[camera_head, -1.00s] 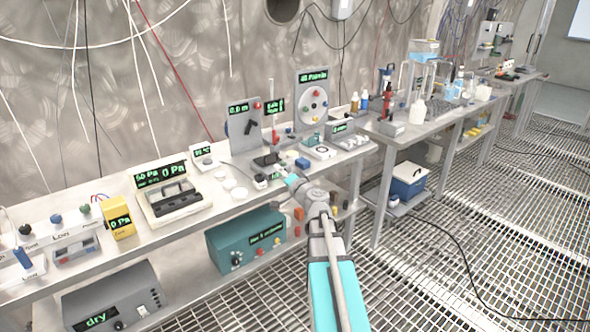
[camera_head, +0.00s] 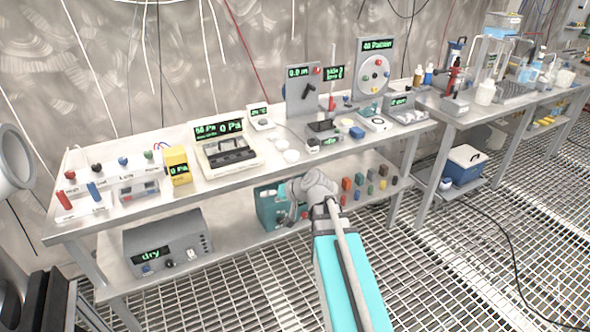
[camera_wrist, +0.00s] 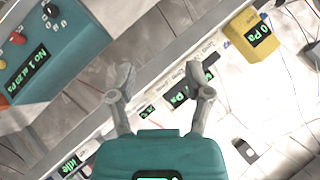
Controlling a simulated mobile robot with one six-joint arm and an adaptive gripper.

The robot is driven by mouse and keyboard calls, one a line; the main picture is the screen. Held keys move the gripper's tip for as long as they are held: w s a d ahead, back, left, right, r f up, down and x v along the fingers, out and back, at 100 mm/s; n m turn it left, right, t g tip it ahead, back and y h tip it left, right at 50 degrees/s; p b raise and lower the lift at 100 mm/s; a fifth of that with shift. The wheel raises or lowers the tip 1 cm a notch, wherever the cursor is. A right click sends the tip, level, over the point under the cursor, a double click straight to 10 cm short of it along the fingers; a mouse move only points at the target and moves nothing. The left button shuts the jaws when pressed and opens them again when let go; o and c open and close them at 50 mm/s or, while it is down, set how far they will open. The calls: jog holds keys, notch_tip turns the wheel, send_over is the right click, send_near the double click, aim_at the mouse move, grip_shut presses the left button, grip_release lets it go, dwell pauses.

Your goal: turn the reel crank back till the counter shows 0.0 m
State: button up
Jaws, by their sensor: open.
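A grey upright panel (camera_head: 301,104) stands on the bench in the head view, with a small green counter (camera_head: 299,72) at its top left. The counter seems to read 0.0 m, though the digits are tiny. A dark crank (camera_head: 308,92) sits on the panel's face, tilted. In the wrist view my gripper (camera_wrist: 160,74) is open with nothing between its fingers, and the crank panel does not show there. In the head view my wrist is in front of the bench's lower shelf, well below and apart from the crank; the fingertips cannot be made out.
The steel bench (camera_head: 130,212) carries a dial panel (camera_head: 373,67) right of the crank panel. A scale-like device (camera_head: 229,152) and a yellow meter (camera_head: 177,166) stand to the left. A teal box (camera_head: 267,207) is on the lower shelf, partly behind my wrist. Grated floor is open in front.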

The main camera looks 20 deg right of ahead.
jog(key=s+a+f+n+g+h, duration=0.1)
jog(key=s+a+f+g+h, duration=0.1)
jog(key=s, duration=0.5)
jog(key=s+a+f+n+g+h, duration=0.1)
jog(key=s+a+f+g+h, duration=0.2)
jog(key=s+f+g+h, duration=0.1)
jog(key=shift+s+a+f+n+g, duration=0.25)
jog(key=shift+s+f+g, duration=0.6)
jog(key=shift+s+g, duration=0.75)
jog(key=shift+s+t, duration=0.25)
jog(key=shift+t, duration=0.05)
jog(key=shift+c, duration=0.6)
